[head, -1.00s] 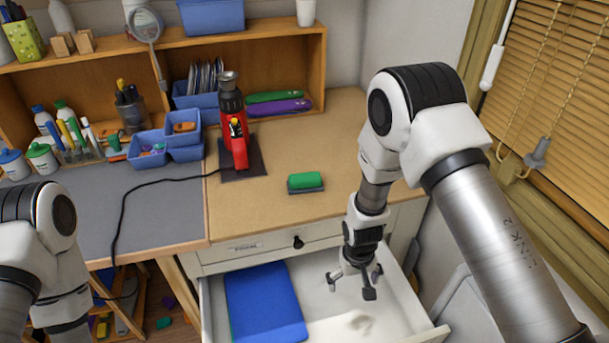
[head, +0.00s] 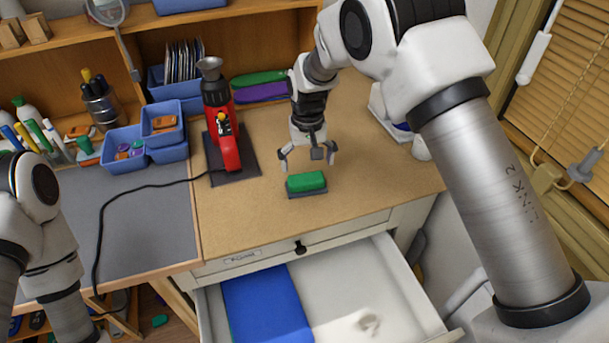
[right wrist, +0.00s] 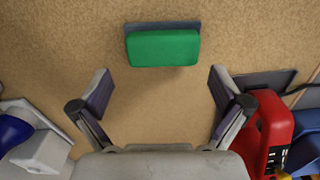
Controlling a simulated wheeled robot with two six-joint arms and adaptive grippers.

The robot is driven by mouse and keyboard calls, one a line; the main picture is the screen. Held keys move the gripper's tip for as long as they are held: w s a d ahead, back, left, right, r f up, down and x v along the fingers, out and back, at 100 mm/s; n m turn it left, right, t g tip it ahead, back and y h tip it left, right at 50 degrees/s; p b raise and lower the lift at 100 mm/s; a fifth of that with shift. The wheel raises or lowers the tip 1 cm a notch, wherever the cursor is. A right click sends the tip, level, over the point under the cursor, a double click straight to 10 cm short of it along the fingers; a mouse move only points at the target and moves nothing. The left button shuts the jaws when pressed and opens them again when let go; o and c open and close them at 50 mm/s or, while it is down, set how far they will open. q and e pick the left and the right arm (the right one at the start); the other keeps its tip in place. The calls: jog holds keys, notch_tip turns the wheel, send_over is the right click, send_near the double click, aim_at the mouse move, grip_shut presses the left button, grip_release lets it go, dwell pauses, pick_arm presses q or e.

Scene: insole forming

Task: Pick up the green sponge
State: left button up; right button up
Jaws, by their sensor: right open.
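The green sponge (head: 306,182) lies on the tan desktop near its front edge, with a thin dark grey layer showing along one side. My right gripper (head: 308,158) is open and empty, above the desktop just behind the sponge. In the right wrist view the sponge (right wrist: 163,48) sits ahead of the spread fingers (right wrist: 158,90), apart from them. Of my left arm only part shows at the left edge of the head view, and its gripper is out of the picture.
A red heat tool (head: 222,130) stands on a dark plate left of the sponge, its black cable running left. Blue bins (head: 122,148) stand farther left. The open drawer (head: 350,290) below holds a blue flat item (head: 265,305). A white object (head: 385,112) stands behind on the right.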

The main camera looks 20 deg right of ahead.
aim_at(306, 178)
jog(key=shift+s+a+f+p, duration=0.1)
jog(key=shift+s+f+p, duration=0.25)
jog(key=shift+f, duration=0.25)
jog(key=shift+s+a+f+p, duration=0.1)
jog(key=shift+s+f+p, duration=0.15)
jog(key=shift+f+p, duration=0.25)
jog(key=f, duration=0.1)
jog(key=w+f, duration=0.1)
jog(key=f, duration=0.1)
jog(key=shift+w+f, duration=0.15)
jog(key=shift+s+r, duration=0.25)
jog(key=shift+s, duration=0.1)
jog(key=c, duration=0.7)
jog(key=shift+w, duration=0.1)
